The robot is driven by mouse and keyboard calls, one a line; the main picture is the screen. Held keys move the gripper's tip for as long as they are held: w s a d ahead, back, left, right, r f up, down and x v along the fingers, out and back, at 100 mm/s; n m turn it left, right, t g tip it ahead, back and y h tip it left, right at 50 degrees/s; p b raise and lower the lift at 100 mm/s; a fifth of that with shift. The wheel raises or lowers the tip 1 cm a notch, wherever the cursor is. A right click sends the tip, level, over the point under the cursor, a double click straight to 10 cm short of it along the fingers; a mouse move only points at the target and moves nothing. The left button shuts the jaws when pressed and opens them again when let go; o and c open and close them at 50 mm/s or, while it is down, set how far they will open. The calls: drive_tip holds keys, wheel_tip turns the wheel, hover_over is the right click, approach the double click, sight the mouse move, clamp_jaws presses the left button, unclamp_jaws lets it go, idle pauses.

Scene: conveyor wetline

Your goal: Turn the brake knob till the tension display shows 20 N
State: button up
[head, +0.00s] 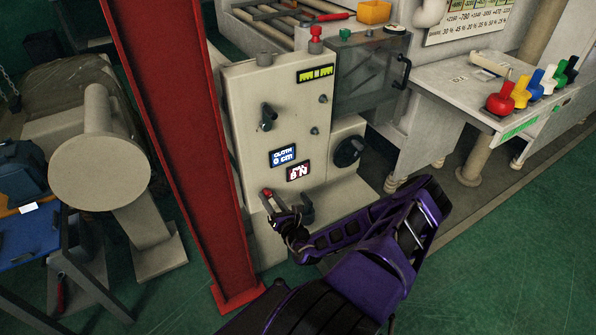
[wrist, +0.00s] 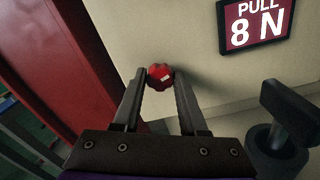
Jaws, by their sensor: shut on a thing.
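The brake knob (wrist: 160,76) is a small red knob with a pale mark, low on the front of the cream machine panel. My gripper (wrist: 160,84) is shut on it, one finger on each side, in the wrist view. In the head view, my gripper (head: 272,203) is at the red knob (head: 267,193), below the displays. The tension display (wrist: 254,22) is a dark red panel reading "PULL 8 N" in the wrist view. It also shows, smaller, in the head view (head: 298,171).
A red upright column (head: 195,150) stands close left of the panel. A black handle (wrist: 288,125) juts out right of my gripper. A blue display (head: 283,155) reads "CLOTH 0 cm". A black handwheel (head: 348,151) is at the right. Green floor (head: 480,270) is open in front.

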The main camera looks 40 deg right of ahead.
drive_tip(key=shift+m, duration=0.6)
drive_tip(key=shift+m, duration=0.9)
drive_tip(key=m, duration=0.2)
drive_tip(key=shift+m, duration=0.7)
drive_tip(key=shift+m, duration=1.7)
